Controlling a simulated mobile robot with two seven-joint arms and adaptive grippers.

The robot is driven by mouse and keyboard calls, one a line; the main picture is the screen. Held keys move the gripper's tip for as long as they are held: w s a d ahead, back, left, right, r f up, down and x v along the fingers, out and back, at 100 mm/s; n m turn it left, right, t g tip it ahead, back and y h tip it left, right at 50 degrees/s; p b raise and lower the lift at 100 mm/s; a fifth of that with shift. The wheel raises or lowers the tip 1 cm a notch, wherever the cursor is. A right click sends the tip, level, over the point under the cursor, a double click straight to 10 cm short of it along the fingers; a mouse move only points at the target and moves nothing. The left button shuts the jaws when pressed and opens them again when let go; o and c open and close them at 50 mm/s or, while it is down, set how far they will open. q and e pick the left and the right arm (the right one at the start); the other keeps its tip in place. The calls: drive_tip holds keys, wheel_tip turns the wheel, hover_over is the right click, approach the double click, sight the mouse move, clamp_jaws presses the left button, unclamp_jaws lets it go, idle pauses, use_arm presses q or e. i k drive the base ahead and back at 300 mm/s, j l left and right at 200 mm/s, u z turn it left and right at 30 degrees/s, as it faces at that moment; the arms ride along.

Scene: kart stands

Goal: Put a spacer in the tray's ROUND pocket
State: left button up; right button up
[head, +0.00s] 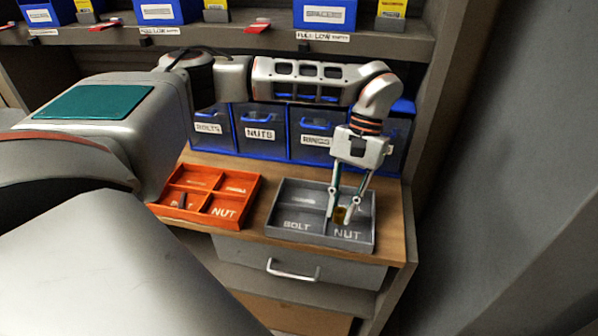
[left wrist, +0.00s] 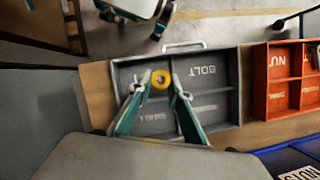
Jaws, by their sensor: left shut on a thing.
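My left gripper (head: 343,205) is shut on a small brass-yellow ring-shaped piece (head: 340,215). The left wrist view shows the piece (left wrist: 161,79) between the two fingertips with its hole visible. I cannot tell for sure whether it is a spacer. The gripper points down into or just over the grey tray (head: 272,225), at the pocket marked NUT. The tray has several pockets; BOLT and NUT are legible, and the two rear labels are too small or covered to read in the head view. Whether the piece touches the tray floor is unclear.
An orange tray (head: 253,193) with similar pockets stands left of the grey one; a small dark piece lies in its BOLT pocket. Blue-edged bins (head: 258,146) marked BOLTS, NUTS and RINGS stand behind. A shelf (head: 250,37) runs above. The counter's front edge is close to the trays.

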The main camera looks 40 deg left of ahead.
sight(197, 183)
drive_tip(key=k+j, duration=0.35)
drive_tip(key=j, duration=0.15)
drive_tip(key=k+j, duration=0.3)
drive_tip(key=j, duration=0.15)
drive_tip(key=k+j, duration=0.35)
drive_tip(key=j, duration=0.15)
drive_tip(key=z, duration=0.05)
